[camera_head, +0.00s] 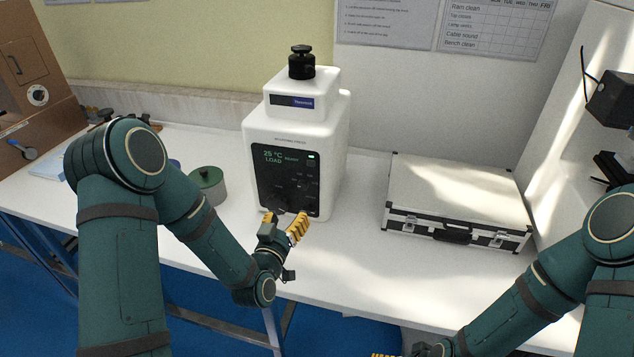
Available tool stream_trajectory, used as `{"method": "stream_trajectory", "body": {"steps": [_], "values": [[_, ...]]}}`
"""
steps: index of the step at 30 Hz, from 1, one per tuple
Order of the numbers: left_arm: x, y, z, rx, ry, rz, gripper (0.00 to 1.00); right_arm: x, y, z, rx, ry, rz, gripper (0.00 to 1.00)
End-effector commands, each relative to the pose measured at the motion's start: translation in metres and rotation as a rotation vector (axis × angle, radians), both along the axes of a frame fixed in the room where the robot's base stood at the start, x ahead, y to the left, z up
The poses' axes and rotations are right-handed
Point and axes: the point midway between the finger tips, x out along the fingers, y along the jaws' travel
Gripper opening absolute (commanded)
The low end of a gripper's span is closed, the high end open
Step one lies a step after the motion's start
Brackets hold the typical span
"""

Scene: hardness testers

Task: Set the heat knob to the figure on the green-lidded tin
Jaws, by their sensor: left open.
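A white tester (293,135) stands on the bench, with a black front panel (268,170) whose display reads 25 °C, READY and LOAD. Dark controls show faintly on the panel; I cannot tell which is the heat knob, and the panel's lower part is partly behind my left gripper. My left gripper (285,221) is open, its yellow-padded fingers just in front of the panel's lower edge. A grey tin with a green lid (206,174) stands left of the tester; no figure on it is readable. My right gripper (400,354) is mostly cut off at the bottom edge.
A silver-white case with black edges (458,195) lies closed on the bench (352,262) to the right. A brown cabinet (35,75) stands at the far left. Black equipment (612,100) is at the right edge. Bench between tester and case is clear.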

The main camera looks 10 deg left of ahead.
Motion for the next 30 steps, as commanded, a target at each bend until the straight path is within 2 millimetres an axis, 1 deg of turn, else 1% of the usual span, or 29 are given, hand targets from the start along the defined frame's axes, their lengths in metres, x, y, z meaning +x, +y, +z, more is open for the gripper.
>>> {"method": "stream_trajectory", "body": {"steps": [5, 12, 18, 21, 24, 30], "values": [[0.029, -0.001, 0.0, -0.001, -0.001, 0.0, 0.61, 0.0, 0.0, 0.0, 0.0, 0.001, 0.001, 1.0], [0.076, -0.004, 0.0, -0.001, -0.001, -0.002, 0.61, 0.0, 0.0, 0.0, 0.0, 0.0, 0.0, 1.0], [0.109, -0.004, -0.001, -0.001, 0.001, 0.0, 0.61, 0.0, 0.0, -0.001, 0.0, 0.0, 0.0, 1.0], [0.12, -0.004, -0.001, -0.001, 0.001, 0.0, 0.61, 0.0, 0.0, -0.001, 0.0, -0.001, 0.0, 1.0], [0.127, -0.005, -0.001, -0.001, 0.003, -0.001, 0.61, 0.0, 0.0, -0.002, 0.0, -0.001, 0.0, 1.0], [0.13, -0.005, -0.001, -0.001, 0.003, -0.001, 0.61, 0.0, 0.0, -0.002, 0.0, -0.001, 0.0, 1.0]]}}
